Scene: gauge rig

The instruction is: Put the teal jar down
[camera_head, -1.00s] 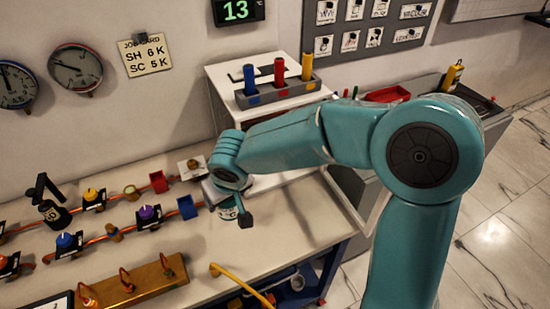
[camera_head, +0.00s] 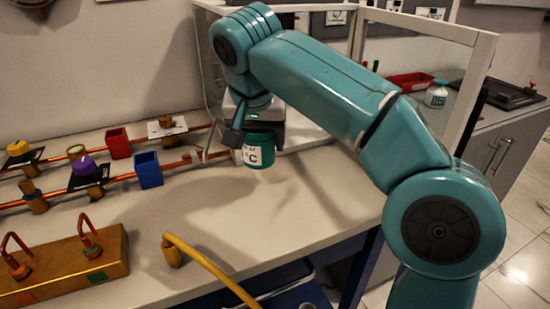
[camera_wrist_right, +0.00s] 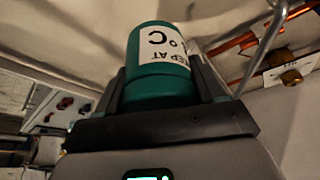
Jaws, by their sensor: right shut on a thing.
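The teal jar (camera_head: 258,150) is upright in the head view, with a white label whose letter C shows. My right gripper (camera_head: 258,122) comes down from above and is shut on the jar near its top. The jar hangs over or stands on the pale bench top (camera_head: 290,205); I cannot tell whether its base touches. In the right wrist view the jar (camera_wrist_right: 160,62) sits between the two dark fingers, its label partly readable. My left gripper is not in view.
A blue box (camera_head: 149,170) and a red box (camera_head: 118,144) stand left of the jar by copper pipes. A brass block (camera_head: 70,268) and a yellow hose (camera_head: 205,262) are nearer. A clear-sided framed case (camera_head: 425,22) stands behind my arm. The bench in front of the jar is bare.

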